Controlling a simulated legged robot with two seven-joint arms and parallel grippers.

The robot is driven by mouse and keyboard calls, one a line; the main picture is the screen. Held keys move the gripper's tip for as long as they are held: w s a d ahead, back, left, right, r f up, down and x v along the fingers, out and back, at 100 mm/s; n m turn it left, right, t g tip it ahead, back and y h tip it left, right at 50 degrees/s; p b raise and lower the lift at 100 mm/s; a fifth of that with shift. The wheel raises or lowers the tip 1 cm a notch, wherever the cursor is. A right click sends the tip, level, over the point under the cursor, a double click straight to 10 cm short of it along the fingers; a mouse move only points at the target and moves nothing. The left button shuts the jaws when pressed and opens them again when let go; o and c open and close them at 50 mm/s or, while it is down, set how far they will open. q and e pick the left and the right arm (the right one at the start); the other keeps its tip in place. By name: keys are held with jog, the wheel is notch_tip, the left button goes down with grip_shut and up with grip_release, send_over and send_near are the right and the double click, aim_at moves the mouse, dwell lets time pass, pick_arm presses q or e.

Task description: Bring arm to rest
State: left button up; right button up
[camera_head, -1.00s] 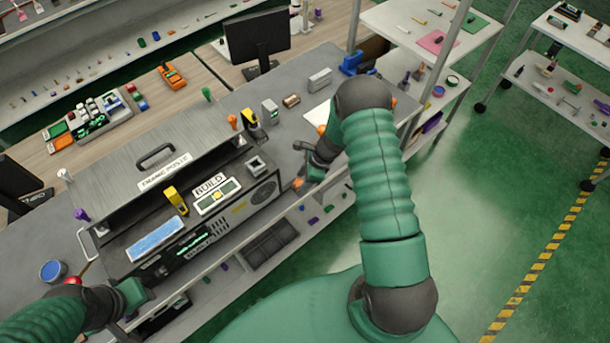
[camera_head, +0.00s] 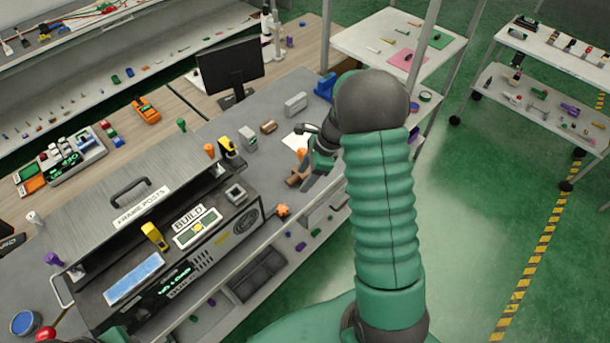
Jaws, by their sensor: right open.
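My right arm, with a green ribbed sleeve, comes up from the bottom and bends at a dark joint. My right gripper (camera_head: 306,130) is open and empty, small and partly hidden by the arm. It is over the right end of the grey workbench (camera_head: 262,170), near a white sheet (camera_head: 293,141). I cannot tell whether it touches anything. My left gripper is out of the picture. The grey fixture box (camera_head: 120,215) marked FRAME POSTS and BUILD stands on the bench to the left, with a yellow lever (camera_head: 154,236) on its front and another yellow piece (camera_head: 228,146) behind.
A brown block (camera_head: 297,178) lies near the bench's front edge, close to my right gripper. A dark monitor (camera_head: 230,68) stands behind. A white shelf unit (camera_head: 375,35) rises at the back right. Open green floor (camera_head: 475,190) lies to the right.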

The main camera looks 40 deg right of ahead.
jog(key=s+a+f+n+h+b, duration=0.1)
jog(key=s+a+n+b, duration=0.2)
jog(key=a+n, duration=0.6)
jog(key=s+a+f+n+h+b, duration=0.1)
jog(key=s+a+n+b, duration=0.3)
jog(key=n, duration=1.2)
jog(key=s+a+h, duration=0.1)
jog(key=s+a, duration=0.3)
jog(key=a, duration=0.2)
jog(key=shift+h, duration=0.3)
jog(key=shift+d, duration=0.15)
jog(key=shift+d, duration=0.35)
